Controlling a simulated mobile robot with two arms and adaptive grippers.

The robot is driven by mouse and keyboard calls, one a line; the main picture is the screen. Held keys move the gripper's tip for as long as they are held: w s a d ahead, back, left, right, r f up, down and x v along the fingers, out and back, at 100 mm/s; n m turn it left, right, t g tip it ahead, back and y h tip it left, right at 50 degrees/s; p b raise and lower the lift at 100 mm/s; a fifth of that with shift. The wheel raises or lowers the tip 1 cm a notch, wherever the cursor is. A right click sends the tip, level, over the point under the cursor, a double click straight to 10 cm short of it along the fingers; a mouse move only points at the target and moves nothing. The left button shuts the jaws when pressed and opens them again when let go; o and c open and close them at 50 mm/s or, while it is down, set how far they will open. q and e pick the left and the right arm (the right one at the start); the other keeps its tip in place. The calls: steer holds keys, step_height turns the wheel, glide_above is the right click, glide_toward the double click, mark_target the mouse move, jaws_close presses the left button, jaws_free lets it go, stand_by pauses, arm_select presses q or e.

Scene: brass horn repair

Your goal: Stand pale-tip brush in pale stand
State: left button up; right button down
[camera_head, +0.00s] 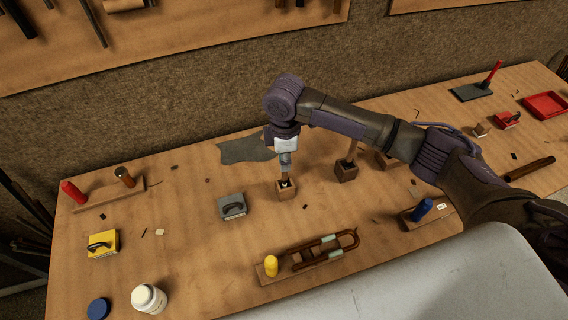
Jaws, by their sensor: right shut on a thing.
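My right gripper (286,170) points down directly above a small wooden block stand (287,193) near the middle of the table. It is shut on a slim thing, probably the brush, mostly hidden by the fingers. A small pale and dark bit shows at the top of the block, below the fingertips; I cannot tell whether it is inside the hole. A darker wooden block (346,173) stands to the right with an upright wooden handle (352,150) in it. Another block (383,160) behind it is partly hidden by my right arm. My left gripper is not in view.
A grey block with a handle (232,206) sits left of the stand. A white jar (148,298) stands front left. The table between the stand and the looped tool is mostly clear.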

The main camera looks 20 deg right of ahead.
step_height(320, 180, down, 2)
steer(key=shift+f, duration=0.3)
steer(key=c, duration=1.1)
jaws_free()
steer(key=shift+f, duration=0.1)
steer(key=shift+c, duration=0.2)
arm_select(q)
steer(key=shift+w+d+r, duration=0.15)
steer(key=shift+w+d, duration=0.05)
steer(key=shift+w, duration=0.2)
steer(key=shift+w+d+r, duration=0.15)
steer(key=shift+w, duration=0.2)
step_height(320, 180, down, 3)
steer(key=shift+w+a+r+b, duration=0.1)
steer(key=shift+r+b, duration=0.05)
steer(key=shift+b, duration=1.05)
arm_select(e)
step_height(320, 180, up, 12)
steer(key=shift+r, duration=0.15)
